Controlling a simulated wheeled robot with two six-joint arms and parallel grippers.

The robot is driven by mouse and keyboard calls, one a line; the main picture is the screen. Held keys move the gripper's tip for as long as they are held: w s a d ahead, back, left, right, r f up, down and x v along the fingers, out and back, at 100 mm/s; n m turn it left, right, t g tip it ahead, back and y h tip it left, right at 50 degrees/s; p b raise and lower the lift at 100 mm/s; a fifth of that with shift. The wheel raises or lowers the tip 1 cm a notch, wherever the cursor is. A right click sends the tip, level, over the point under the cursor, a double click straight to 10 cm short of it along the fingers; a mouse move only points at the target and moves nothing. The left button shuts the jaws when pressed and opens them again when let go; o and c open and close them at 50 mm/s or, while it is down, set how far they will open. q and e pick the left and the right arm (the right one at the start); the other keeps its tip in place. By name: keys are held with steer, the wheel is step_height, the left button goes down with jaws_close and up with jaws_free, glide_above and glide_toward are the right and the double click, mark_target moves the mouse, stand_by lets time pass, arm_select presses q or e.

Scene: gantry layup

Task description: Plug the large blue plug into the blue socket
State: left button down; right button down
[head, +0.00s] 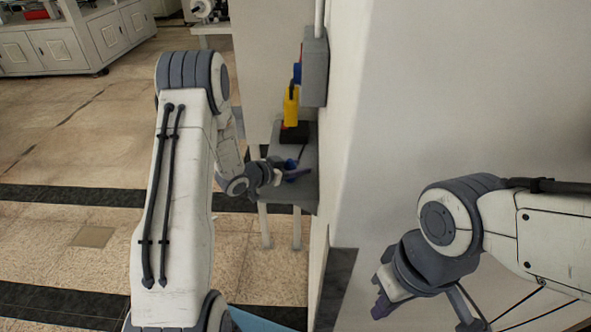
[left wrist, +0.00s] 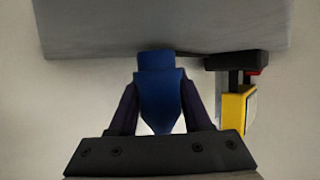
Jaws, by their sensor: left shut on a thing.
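The blue plug (left wrist: 160,98) is held between the two dark fingers of my left gripper (left wrist: 160,112), with its narrow end toward the gripper. Its wide end overlaps the edge of the grey shelf in the left wrist view; I cannot tell whether they touch. In the head view my left gripper (head: 290,173) is low over the grey shelf, and only a bit of blue shows there. On the grey wall box (head: 314,68), a blue and red fitting (head: 297,73) shows at its left side, partly hidden. My right gripper (head: 382,300) hangs empty at lower right, its jaw gap unclear.
The white wall (head: 440,90) bounds the right. Open floor (head: 80,130) lies to the left.

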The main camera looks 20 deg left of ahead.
arm_select(q)
steer(key=a+r+n+t+y+p, duration=0.1)
steer(key=a+r+n+p, duration=0.2)
steer(key=r+n, duration=0.5)
steer(key=s+a+r+n+t+y+p, duration=0.1)
steer(key=a+r+n+y+p, duration=0.1)
steer(key=a+r+n+p, duration=0.2)
steer(key=a+r+n+t+y+p, duration=0.1)
steer(key=a+r+n+p, duration=0.3)
steer(key=r+n, duration=0.7)
steer(key=shift+s+r+n+y+p, duration=0.25)
steer(key=shift+r+p, duration=0.8)
steer(key=shift+r, duration=1.5)
steer(key=shift+a, duration=0.1)
steer(key=d, duration=0.1)
steer(key=w+d, duration=0.1)
steer(key=d, duration=0.3)
steer(key=shift+w+d, duration=0.25)
steer(key=shift+w, duration=0.1)
